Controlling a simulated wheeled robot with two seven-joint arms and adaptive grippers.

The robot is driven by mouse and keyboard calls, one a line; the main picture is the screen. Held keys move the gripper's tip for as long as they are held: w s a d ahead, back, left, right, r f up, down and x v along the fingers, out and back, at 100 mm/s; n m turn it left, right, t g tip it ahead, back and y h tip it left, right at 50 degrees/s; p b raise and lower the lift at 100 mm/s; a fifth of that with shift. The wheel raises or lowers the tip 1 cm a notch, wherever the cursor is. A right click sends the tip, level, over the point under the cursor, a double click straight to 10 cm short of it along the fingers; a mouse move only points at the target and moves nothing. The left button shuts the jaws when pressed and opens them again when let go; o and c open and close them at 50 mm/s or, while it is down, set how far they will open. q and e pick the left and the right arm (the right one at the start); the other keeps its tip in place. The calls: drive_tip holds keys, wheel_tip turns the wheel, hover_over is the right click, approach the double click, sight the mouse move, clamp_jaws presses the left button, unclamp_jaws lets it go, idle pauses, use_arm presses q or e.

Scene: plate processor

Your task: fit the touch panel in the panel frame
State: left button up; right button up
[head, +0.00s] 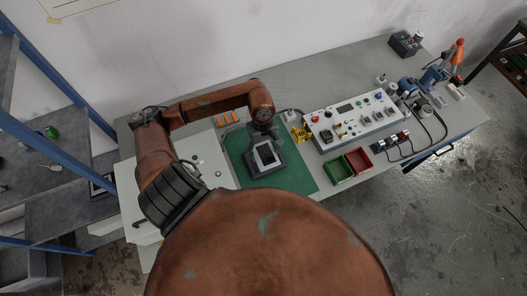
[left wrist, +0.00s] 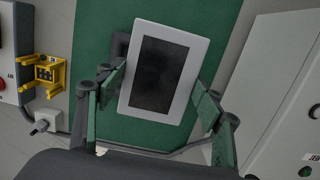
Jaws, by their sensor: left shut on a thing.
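The touch panel (left wrist: 189,44) has a white bezel around a dark screen. In the left wrist view it sits slightly tilted between the two fingers of my left gripper (left wrist: 160,100), which is shut on its sides. In the head view the panel (head: 266,154) shows below my left gripper (head: 267,138), over a dark block that looks like the panel frame (head: 262,171) on the green mat. In the left wrist view only a dark part of the frame (left wrist: 121,44) shows beside the panel; the rest is hidden. I cannot tell whether panel and frame touch. My right gripper is out of view.
The green mat (head: 302,184) lies on the grey table. A control box (head: 350,118) with knobs, a yellow fixture (head: 301,133), a green bin (head: 337,170) and a red bin (head: 359,160) stand right of it. A white box (head: 204,160) is at left.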

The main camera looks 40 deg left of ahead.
sight(264, 149)
use_arm(q)
drive_tip(key=shift+w+a+f, duration=0.35)
drive_tip(key=shift+w+f, duration=0.05)
drive_tip(key=shift+f, duration=0.2)
drive_tip(key=shift+w+a+f, duration=0.35)
drive_tip(key=shift+f, duration=0.2)
drive_tip(key=shift+w+a+f, duration=0.15)
drive_tip(key=shift+w+f, duration=0.05)
drive_tip(key=shift+f, duration=0.05)
drive_tip(key=shift+w+a+f, duration=0.1)
drive_tip(key=shift+f, duration=0.15)
wheel_tip(264, 149, down, 3)
drive_tip(key=shift+w+a+f+p, duration=0.1)
drive_tip(key=shift+a+f+p, duration=0.05)
drive_tip(key=shift+p, duration=0.6)
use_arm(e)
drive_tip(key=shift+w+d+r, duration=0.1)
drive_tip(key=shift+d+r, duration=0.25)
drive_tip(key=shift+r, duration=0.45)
use_arm(q)
drive_tip(key=shift+f, duration=0.1)
drive_tip(key=shift+f+b, duration=0.4)
drive_tip(key=shift+b, duration=0.2)
drive_tip(key=o, duration=1.4)
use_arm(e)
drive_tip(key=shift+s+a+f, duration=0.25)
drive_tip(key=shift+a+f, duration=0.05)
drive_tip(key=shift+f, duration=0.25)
